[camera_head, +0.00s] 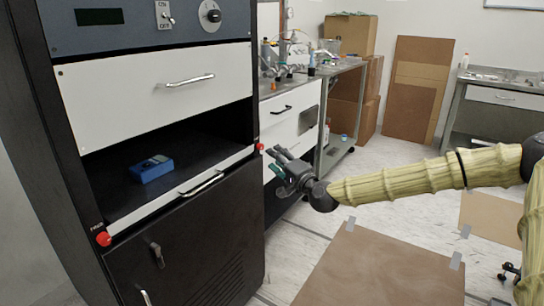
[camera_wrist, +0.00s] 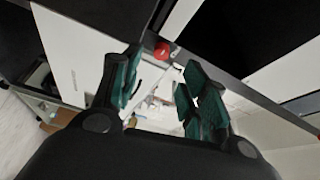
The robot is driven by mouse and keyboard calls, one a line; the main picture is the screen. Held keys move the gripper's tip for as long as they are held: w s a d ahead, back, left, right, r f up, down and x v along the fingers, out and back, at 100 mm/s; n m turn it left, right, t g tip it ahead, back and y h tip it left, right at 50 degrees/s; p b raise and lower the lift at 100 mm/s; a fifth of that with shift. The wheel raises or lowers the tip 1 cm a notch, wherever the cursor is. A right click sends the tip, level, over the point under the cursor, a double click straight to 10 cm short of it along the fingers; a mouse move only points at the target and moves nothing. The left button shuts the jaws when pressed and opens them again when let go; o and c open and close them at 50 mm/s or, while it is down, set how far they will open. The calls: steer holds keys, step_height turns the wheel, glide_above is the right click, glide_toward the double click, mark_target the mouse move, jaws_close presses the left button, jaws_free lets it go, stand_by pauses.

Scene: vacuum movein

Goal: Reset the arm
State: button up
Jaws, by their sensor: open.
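My gripper (camera_head: 284,168) is at the end of my outstretched arm, to the right of the black cabinet (camera_head: 215,235) and near its front right corner. It is open and empty, with its fingers pointing left and up. In the wrist view my gripper (camera_wrist: 155,85) shows its teal finger pads spread apart with nothing between them. A blue box-like object (camera_head: 152,168) lies on the cabinet's black open shelf (camera_head: 115,190), well to the left of my gripper.
A red knob (camera_head: 260,146) on the cabinet's corner is close to my fingers; a red knob also shows in the wrist view (camera_wrist: 162,51). A second red knob (camera_head: 103,239) is at the lower left. A metal bench (camera_head: 345,68) stands behind. Brown floor panels (camera_head: 375,270) lie below my arm.

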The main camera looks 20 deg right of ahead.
steer(key=shift+s+d, duration=0.15)
steer(key=shift+s, duration=0.2)
steer(key=s+a+f+n+g, duration=0.2)
steer(key=s+a+f, duration=0.3)
steer(key=f, duration=0.4)
steer(key=s+a+f+n+g+y, duration=0.1)
steer(key=s+a+f+g, duration=0.3)
steer(key=f, duration=0.5)
steer(key=s+a+f+n+g, duration=0.1)
steer(key=s+a+f+n, duration=0.1)
steer(key=s+a+f, duration=0.55)
steer(key=s+f+n+g+h, duration=0.25)
steer(key=s+f+g, duration=0.35)
steer(key=s+f, duration=1.2)
steer(key=s+d+f+n+g+h, duration=0.25)
steer(key=s+d, duration=0.25)
steer(key=s, duration=0.5)
steer(key=s+d+f+n+g+h, duration=0.1)
steer(key=s+d+f+n+g, duration=0.15)
steer(key=s+d, duration=0.6)
step_height(320, 180, up, 27)
steer(key=s+a+p, duration=0.2)
steer(key=a+p, duration=0.1)
steer(key=p, duration=2.4)
steer(key=shift+f, duration=0.2)
